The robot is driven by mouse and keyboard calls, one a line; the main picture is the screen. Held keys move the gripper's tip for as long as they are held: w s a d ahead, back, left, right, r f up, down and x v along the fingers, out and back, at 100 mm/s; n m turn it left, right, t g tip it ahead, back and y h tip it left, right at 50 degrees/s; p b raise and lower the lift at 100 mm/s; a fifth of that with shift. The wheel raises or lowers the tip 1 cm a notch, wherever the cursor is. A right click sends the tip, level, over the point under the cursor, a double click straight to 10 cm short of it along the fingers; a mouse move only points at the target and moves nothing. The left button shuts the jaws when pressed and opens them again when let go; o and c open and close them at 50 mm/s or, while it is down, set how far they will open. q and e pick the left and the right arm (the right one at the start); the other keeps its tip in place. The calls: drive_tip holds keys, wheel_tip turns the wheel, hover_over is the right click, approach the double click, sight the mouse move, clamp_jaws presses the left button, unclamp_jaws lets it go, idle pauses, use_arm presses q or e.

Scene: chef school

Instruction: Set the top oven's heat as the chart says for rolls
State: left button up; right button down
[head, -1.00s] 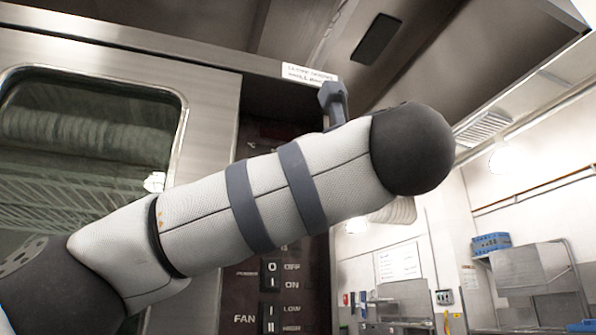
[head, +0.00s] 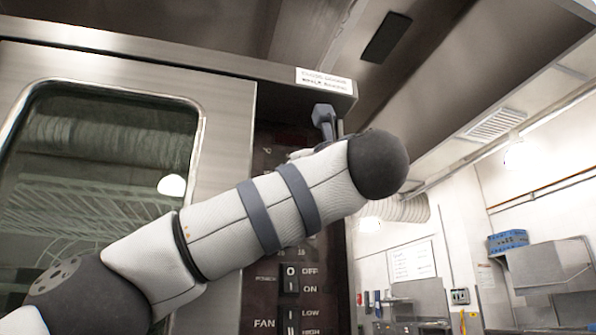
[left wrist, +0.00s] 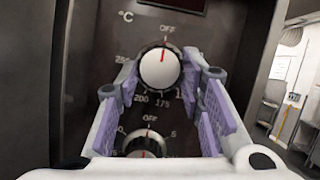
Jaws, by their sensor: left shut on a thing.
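The top oven's heat knob (left wrist: 160,68), a round silver dial under a °C mark, shows in the left wrist view. Its red line points up at OFF; 200 and 175 are legible below it. My left gripper (left wrist: 162,82) is shut on this knob, with a purple-padded finger on each side. In the head view my left arm crosses the dark control panel (head: 262,290) and hides the knob. A white sheet (head: 412,262) hangs on the far wall, its print too small to read; I cannot tell if it is the chart. My right gripper is not in view.
A second knob (left wrist: 145,146) sits just below, with its own OFF mark. The oven's glass door (head: 100,150) is left of the panel. Power and fan switches (head: 290,280) lie under my arm. A hood overhangs above; the room to the right is open.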

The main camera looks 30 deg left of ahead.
use_arm(q)
drive_tip(key=shift+s+a+m+t+h, duration=0.1)
drive_tip(key=shift+m+t+h, duration=0.55)
drive_tip(key=shift+m, duration=1)
drive_tip(key=shift+s+a+m+t+h, duration=0.1)
drive_tip(key=shift+m+t+h, duration=0.55)
drive_tip(key=shift+m, duration=1.05)
drive_tip(key=shift+s+m+t+h, duration=0.1)
drive_tip(key=shift+m+t+h, duration=0.55)
drive_tip(key=shift+m, duration=1)
drive_tip(key=o, duration=1.2)
drive_tip(key=shift+c, duration=0.2)
